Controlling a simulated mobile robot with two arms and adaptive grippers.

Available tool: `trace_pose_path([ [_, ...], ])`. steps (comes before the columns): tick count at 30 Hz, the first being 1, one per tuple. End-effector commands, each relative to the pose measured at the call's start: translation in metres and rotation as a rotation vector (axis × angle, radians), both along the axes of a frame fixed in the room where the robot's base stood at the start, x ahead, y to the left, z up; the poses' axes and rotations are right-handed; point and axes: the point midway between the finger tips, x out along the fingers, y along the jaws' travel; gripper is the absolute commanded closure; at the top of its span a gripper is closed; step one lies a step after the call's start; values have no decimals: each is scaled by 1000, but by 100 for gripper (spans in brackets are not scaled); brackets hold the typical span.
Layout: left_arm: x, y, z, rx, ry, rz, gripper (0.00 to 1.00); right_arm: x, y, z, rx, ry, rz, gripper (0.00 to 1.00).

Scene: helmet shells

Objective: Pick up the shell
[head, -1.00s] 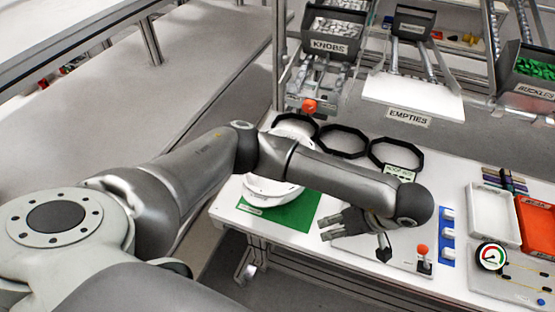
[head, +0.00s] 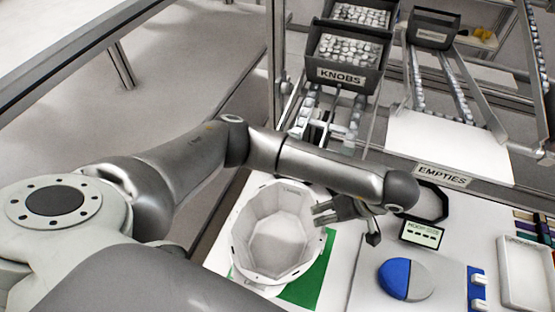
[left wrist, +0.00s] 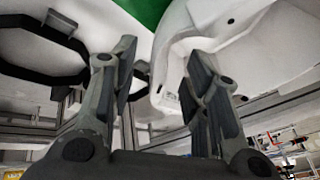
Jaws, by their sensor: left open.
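The white helmet shell (head: 275,235) lies on the table with its hollow side up, partly over a green mat (head: 305,285). My left gripper (head: 318,213) is open and empty at the shell's upper right rim, with its fingers pointing left toward it. In the left wrist view the two fingers (left wrist: 160,70) stand apart. The shell (left wrist: 255,45) fills the upper right there, behind the right finger, and its edge shows in the gap. I cannot tell whether a finger touches the rim. My right gripper is not in view.
A black ring (head: 434,202) lies behind my left wrist. A small display (head: 422,234), a blue and white disc (head: 406,279) and a white tray (head: 528,280) are to the right. The KNOBS bin (head: 345,75) and the EMPTIES chute (head: 445,140) stand behind the table.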

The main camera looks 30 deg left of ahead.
Motion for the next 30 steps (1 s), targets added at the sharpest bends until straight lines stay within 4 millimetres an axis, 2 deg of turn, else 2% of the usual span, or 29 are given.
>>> trace_pose_path([
  [6,0,14,-25,2,2,1,57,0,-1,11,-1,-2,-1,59],
  [11,0,18,-34,1,1,1,57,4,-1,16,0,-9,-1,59],
  [18,-5,26,-60,3,4,1,57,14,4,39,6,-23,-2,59],
  [21,-4,32,-73,2,2,2,57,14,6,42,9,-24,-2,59],
  [30,-2,35,-82,1,0,-1,57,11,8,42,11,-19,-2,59],
])
